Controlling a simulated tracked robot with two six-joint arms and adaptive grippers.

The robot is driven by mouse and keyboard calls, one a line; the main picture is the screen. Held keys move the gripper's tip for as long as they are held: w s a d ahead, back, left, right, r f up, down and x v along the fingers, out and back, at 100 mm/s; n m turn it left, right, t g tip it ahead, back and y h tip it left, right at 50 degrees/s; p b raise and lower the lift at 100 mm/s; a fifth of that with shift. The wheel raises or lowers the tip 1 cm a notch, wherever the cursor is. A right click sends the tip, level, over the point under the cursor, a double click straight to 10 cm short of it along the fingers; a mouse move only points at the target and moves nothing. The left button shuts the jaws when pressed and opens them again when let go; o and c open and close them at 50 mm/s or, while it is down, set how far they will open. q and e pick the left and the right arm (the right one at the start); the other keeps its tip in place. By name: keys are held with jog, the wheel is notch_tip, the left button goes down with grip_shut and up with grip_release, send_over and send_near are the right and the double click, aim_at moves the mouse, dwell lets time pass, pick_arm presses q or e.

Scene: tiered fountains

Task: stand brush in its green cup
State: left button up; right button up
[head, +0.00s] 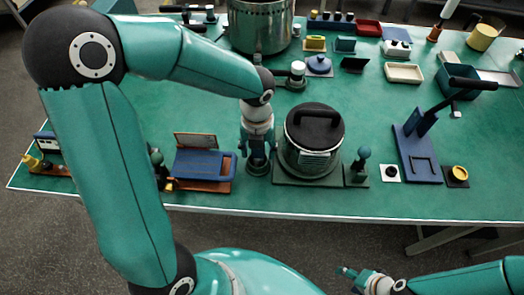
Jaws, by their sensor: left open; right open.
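My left gripper (257,157) points down just left of the black-lidded pot, over a small dark round holder (258,168). The gripper is open, and it partly covers the holder; I cannot tell whether they touch. My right gripper (352,276) is open and empty, low in front of the table's front edge. I cannot clearly pick out the brush or its green cup. A dark green open box (456,80) at the right has a black-handled thing across its rim.
The black-lidded pot (313,150) stands close right of my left gripper. A blue case (205,164) lies on its left. A blue stand (417,155) with a lever is farther right. A steel pot (260,28) stands at the back.

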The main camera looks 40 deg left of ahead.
pick_arm(q)
notch_tip(320, 180, up, 11)
jog(key=shift+s+r+p, duration=0.1)
jog(key=shift+p, duration=0.65)
